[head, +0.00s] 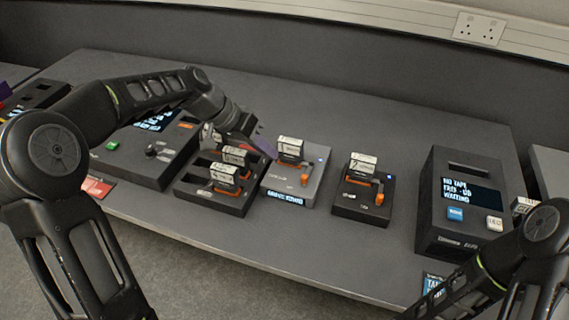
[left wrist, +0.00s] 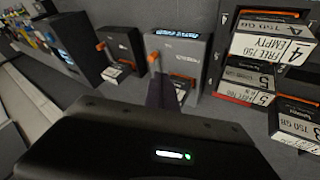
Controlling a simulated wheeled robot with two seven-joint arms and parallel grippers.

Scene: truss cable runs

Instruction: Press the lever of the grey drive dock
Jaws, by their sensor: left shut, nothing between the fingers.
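The grey drive dock (head: 283,190) stands in the middle of the bench with a drive (head: 291,149) upright in it and a lit display on its front. Its orange lever (head: 304,180) sticks out at the dock's right side; the lever also shows in the left wrist view (left wrist: 153,60). My left gripper (head: 266,146) is shut and empty, with purple fingertips just left of the drive in the grey dock. In the left wrist view its fingers (left wrist: 163,93) are in front of the dock, apart from the lever. My right gripper is out of view.
A black dock (head: 357,208) with a drive and orange lever stands to the right. A black tray (head: 220,198) with several drives is close on the left. A tape unit (head: 440,220) stands further right, and a control box (head: 140,160) at left.

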